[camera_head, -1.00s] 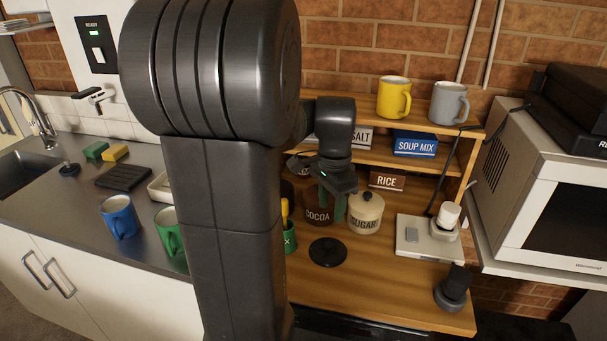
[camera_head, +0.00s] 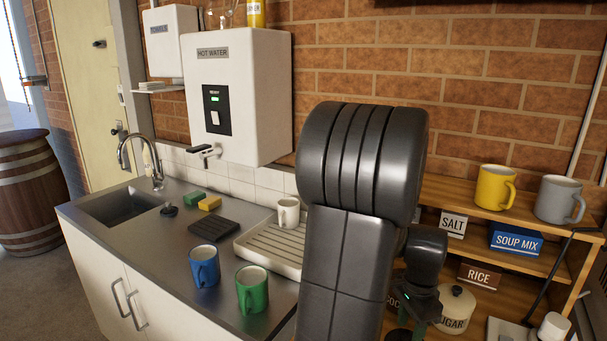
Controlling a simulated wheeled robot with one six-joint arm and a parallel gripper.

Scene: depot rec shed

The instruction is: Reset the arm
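My arm rises in front of the camera in the right half of the head view. My gripper (camera_head: 411,322) hangs at the end of the arm, low in the picture, over the wooden shelf unit. Its two fingers look parted, with nothing seen between them. The cocoa jar (camera_head: 393,301) is mostly hidden behind the arm and gripper. The cream sugar jar (camera_head: 455,310) stands just right of the gripper. I cannot tell how far the gripper is from either jar.
A blue mug (camera_head: 204,266) and a green mug (camera_head: 252,290) stand on the counter (camera_head: 150,235), left of my arm. A white mug (camera_head: 288,212) is on the drainer (camera_head: 262,250). Yellow (camera_head: 494,187) and grey (camera_head: 559,200) mugs stand on the top shelf.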

